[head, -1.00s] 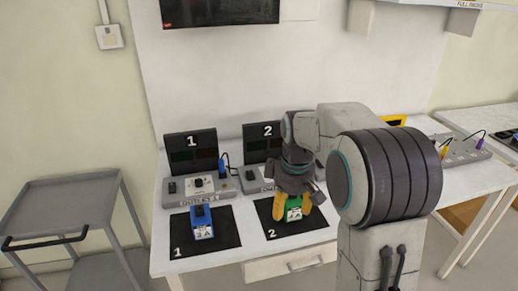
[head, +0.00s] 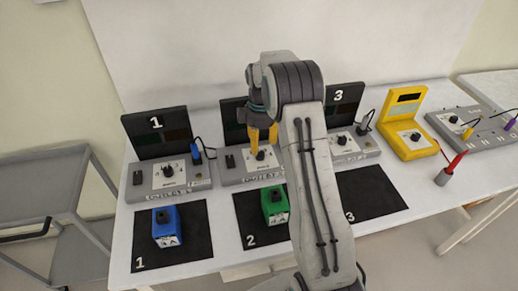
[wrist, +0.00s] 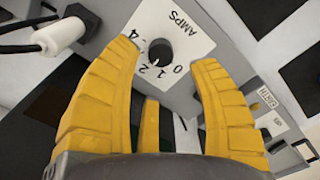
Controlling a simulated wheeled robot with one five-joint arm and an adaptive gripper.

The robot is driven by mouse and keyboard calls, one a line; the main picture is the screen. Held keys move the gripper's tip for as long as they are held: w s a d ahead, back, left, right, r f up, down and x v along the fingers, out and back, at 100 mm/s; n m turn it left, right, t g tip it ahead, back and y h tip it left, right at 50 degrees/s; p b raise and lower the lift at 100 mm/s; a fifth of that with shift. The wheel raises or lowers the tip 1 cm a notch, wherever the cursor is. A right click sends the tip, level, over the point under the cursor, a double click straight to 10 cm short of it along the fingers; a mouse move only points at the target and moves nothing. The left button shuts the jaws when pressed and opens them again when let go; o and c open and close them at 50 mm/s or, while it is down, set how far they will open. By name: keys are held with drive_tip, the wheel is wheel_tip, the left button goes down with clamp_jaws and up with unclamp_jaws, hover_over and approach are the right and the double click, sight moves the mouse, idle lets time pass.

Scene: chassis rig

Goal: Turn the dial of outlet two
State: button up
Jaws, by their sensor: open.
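Outlet two (head: 233,176) is a grey box on the table in front of a black display board, partly hidden by my arm. Its dial (head: 261,154) is a black knob on a white plate. In the wrist view the dial (wrist: 160,52) sits on a plate marked AMPS with numbers, its white mark near the 1 and 2. My gripper (head: 262,138) has yellow fingers and is over the dial. In the wrist view the open gripper (wrist: 166,55) has the dial between its fingertips, with nothing held. I cannot tell whether the fingers touch it.
Outlet one (head: 172,180) stands to the left and another outlet (head: 352,148) to the right. A blue block (head: 167,228) is on mat 1, a green block (head: 274,205) on mat 2. Mat 3 (head: 375,195) looks empty. A yellow device (head: 408,125) stands further right.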

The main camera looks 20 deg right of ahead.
sight(260, 153)
drive_tip(key=shift+f+p, duration=0.4)
drive_tip(key=shift+f, duration=2.35)
drive_tip(key=shift+s, duration=0.1)
clamp_jaws()
